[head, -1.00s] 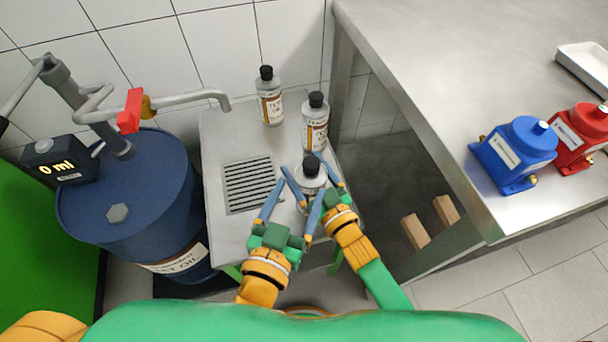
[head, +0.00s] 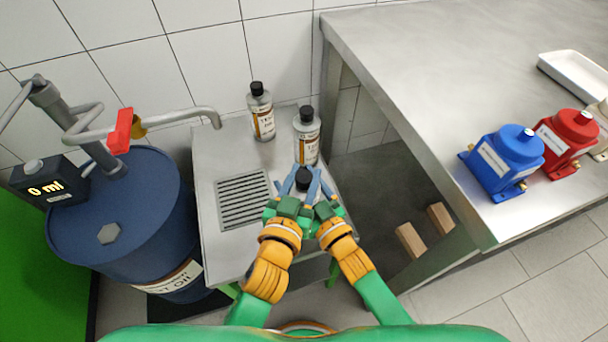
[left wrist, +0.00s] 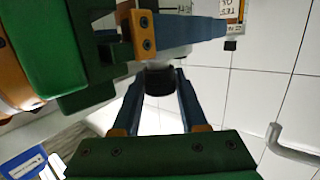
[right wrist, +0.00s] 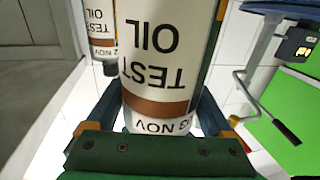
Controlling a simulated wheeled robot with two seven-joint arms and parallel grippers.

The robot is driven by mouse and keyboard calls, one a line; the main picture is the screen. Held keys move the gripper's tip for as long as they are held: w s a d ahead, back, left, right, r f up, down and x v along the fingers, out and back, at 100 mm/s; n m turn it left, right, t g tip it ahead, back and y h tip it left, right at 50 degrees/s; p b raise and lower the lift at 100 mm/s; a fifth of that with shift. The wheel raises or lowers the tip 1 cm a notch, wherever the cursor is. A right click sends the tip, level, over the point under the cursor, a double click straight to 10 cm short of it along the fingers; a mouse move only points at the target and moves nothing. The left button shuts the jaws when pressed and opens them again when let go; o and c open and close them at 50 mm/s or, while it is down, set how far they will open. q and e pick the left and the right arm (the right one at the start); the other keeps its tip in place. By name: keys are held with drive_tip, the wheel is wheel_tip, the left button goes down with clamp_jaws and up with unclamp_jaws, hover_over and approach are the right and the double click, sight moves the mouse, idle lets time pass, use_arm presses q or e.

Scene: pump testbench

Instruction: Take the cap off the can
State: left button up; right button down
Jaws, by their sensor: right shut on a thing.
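The can's black cap (head: 303,175) shows between my two grippers at the front of the steel stand. The can (right wrist: 165,50) has a "TEST OIL" label and fills the right wrist view. My right gripper (right wrist: 162,95) is shut on the can's body, one finger on each side. My left gripper (left wrist: 160,76) has its fingers on either side of the cap (left wrist: 159,81), with small gaps seeming to show beside it, so it looks open. In the head view the grippers hide most of the can.
Two other capped cans (head: 261,112) (head: 307,136) stand behind on the steel stand (head: 215,150). A blue drum (head: 120,215) with a pump spout (head: 185,116) is at the left. A steel table (head: 420,80) with a blue pump (head: 503,160) and a red pump (head: 567,140) is at the right.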

sight(304, 176)
use_arm(q)
clamp_jaws()
drive_tip(key=shift+r, duration=1.1)
wheel_tip(304, 176, up, 4)
drive_tip(key=shift+r, duration=0.1)
use_arm(e)
unclamp_jaws()
use_arm(q)
drive_tip(key=shift+r+p, duration=0.35)
drive_tip(key=shift+p, duration=0.1)
use_arm(e)
drive_tip(key=v, duration=1.2)
